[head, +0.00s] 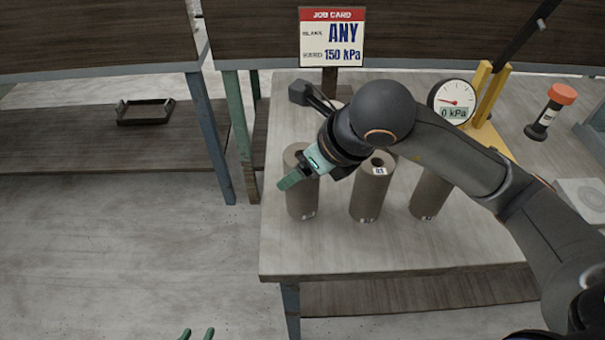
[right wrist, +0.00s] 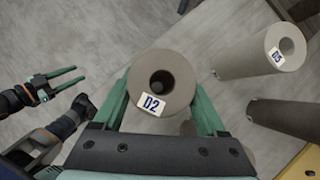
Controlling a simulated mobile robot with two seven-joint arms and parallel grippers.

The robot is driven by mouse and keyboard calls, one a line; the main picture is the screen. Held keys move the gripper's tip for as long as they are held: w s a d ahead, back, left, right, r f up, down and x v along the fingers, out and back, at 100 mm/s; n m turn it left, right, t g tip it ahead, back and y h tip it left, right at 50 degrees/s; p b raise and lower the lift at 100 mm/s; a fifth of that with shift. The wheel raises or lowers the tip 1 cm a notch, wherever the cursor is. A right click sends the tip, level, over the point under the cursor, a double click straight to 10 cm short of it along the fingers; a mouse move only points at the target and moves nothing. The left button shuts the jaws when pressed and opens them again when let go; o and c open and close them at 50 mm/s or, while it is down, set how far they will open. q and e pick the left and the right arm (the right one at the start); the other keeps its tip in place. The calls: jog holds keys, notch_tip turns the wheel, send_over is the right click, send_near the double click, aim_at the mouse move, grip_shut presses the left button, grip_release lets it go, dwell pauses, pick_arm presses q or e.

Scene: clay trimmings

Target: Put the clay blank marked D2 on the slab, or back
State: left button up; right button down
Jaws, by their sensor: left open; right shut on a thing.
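The clay blank marked D2 (right wrist: 163,78) is a grey-brown cylinder with a hole in its top, label facing me in the right wrist view. In the head view it is the leftmost of three upright blanks (head: 302,198), partly covered by my right gripper (head: 301,172). That gripper is shut on it near its top. I cannot tell whether its base touches the table. My left gripper (head: 197,334) is open and empty at the bottom edge of the head view, and also shows at the left of the right wrist view (right wrist: 79,75).
Two other blanks, a middle one (head: 367,200) and a right one (head: 428,198), stand close by on the table (head: 330,255). A gauge (head: 452,101) reads 0 kPa by a yellow frame. A job card (head: 332,37) says ANY, 150 kPa. The table's front is clear.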

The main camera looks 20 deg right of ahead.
jog(key=shift+f, duration=0.75)
jog(key=shift+f, duration=0.2)
grip_release()
jog(key=shift+s+d+r, duration=0.15)
jog(key=shift+r, duration=0.35)
jog(key=p+v, duration=0.1)
jog(key=v, duration=1)
jog(key=shift+s+r, duration=0.1)
